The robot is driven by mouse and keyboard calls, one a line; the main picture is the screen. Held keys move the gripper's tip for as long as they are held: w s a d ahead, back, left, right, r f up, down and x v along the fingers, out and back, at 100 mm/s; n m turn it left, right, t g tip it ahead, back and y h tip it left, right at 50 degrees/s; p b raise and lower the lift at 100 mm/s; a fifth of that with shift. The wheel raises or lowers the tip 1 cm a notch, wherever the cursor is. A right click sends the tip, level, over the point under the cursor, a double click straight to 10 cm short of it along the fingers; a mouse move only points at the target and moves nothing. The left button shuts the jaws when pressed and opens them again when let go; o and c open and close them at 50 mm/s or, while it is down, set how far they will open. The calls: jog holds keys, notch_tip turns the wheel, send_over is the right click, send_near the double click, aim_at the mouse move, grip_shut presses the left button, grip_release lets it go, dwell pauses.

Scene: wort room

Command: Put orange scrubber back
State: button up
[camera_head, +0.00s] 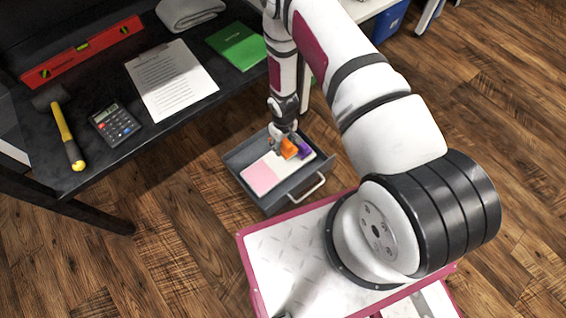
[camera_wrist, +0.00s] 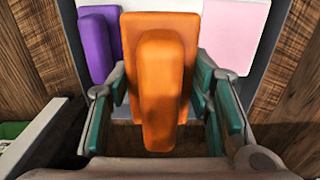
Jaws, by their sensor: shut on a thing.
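The orange scrubber (camera_wrist: 158,75) fills the middle of the wrist view, between the fingers of my gripper (camera_wrist: 163,100). My gripper is shut on it. In the head view the orange scrubber (camera_head: 289,149) is small, at the tip of my gripper (camera_head: 281,143), over the open grey drawer (camera_head: 243,152). Whether the scrubber touches the mat is hidden.
The drawer's handle (camera_head: 306,187) faces my base. Wooden floor (camera_head: 500,110) is open on the right.

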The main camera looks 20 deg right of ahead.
aim_at(283, 160)
notch_tip(283, 160, down, 10)
jog(key=b, duration=0.4)
jog(key=shift+b, duration=0.35)
jog(key=shift+f, duration=0.2)
jog(key=o, duration=1)
